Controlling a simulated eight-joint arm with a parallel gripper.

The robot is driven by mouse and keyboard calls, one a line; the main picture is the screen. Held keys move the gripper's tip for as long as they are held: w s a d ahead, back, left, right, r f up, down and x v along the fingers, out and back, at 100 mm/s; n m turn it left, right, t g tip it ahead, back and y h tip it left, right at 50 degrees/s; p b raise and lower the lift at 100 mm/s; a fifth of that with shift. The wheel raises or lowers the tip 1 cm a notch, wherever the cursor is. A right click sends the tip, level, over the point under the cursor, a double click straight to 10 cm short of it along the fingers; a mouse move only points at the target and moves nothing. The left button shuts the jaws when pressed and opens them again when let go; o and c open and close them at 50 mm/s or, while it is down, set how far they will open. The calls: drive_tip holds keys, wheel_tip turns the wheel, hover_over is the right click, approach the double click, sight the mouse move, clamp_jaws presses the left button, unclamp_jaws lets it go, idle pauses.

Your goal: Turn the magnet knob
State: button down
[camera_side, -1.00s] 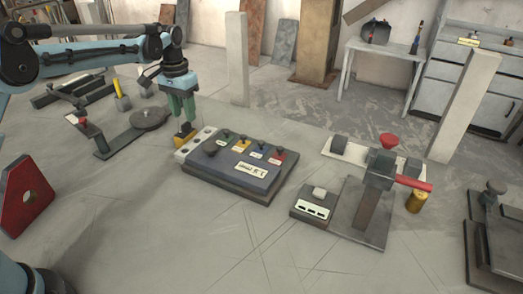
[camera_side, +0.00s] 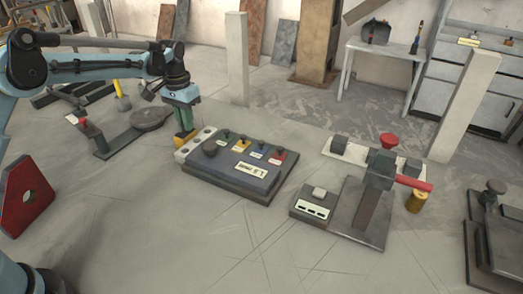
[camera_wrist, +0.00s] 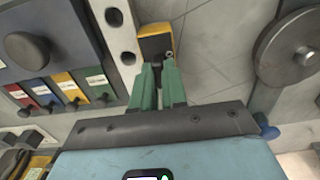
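No readable label marks the magnet knob in either view. A yellow block with a dark face (camera_side: 184,140) stands at the left end of the grey panel; it also shows in the wrist view (camera_wrist: 154,43). My gripper (camera_side: 184,124) is down at this block, its green fingertips overlapping its upper part. In the wrist view my gripper's fingers (camera_wrist: 158,72) are close together at the block's near edge, with something dark between them. Whether they clamp it cannot be told. A large dark round knob (camera_side: 210,148) is on the panel, apart from my gripper; it also shows in the wrist view (camera_wrist: 27,48).
The grey panel (camera_side: 225,178) carries small knobs with coloured labels, beside a pale strip with holes (camera_side: 195,144). A round disc on a base (camera_side: 150,118) lies to the left. A red-handled fixture (camera_side: 375,200) stands right. The floor in front is clear.

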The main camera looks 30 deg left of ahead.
idle(0.5)
drive_tip(key=shift+a+n, duration=0.1)
drive_tip(key=shift+n, duration=1.4)
drive_tip(key=shift+n, duration=0.3)
drive_tip(key=shift+s+a+n, duration=0.1)
drive_tip(key=shift+n, duration=1.1)
drive_tip(key=shift+a+n, duration=0.1)
drive_tip(key=shift+n, duration=1.4)
